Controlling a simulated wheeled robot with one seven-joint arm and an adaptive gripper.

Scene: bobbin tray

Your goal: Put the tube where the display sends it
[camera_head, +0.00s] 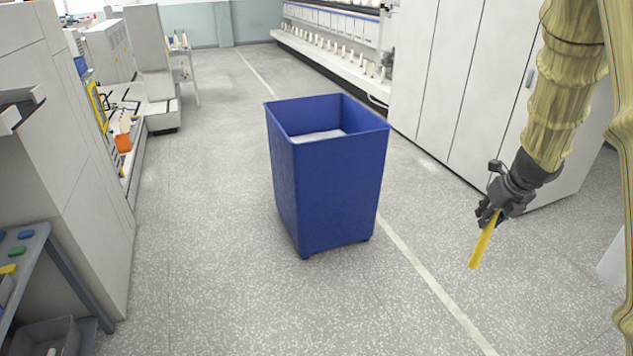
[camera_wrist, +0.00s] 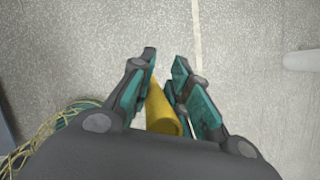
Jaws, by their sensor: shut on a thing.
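A yellow tube (camera_head: 484,245) hangs from my gripper (camera_head: 489,212) at the right of the head view, tilted with its lower end to the left. In the wrist view the yellow tube (camera_wrist: 162,112) lies between the two teal-padded fingers of my gripper (camera_wrist: 165,85), which is shut on it. The tube is held in the air over the bare floor. A blue square bin (camera_head: 335,185) with an open top stands on the floor left of my gripper, with something pale inside. I cannot make out a display that is readable in either view.
Tall white cabinets (camera_head: 465,80) stand behind my arm. A grey-blue shelf (camera_head: 30,262) with coloured pieces and a grey box (camera_head: 50,335) are at the lower left. Machines line the left side and the back. The speckled floor (camera_head: 220,270) around the bin is clear.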

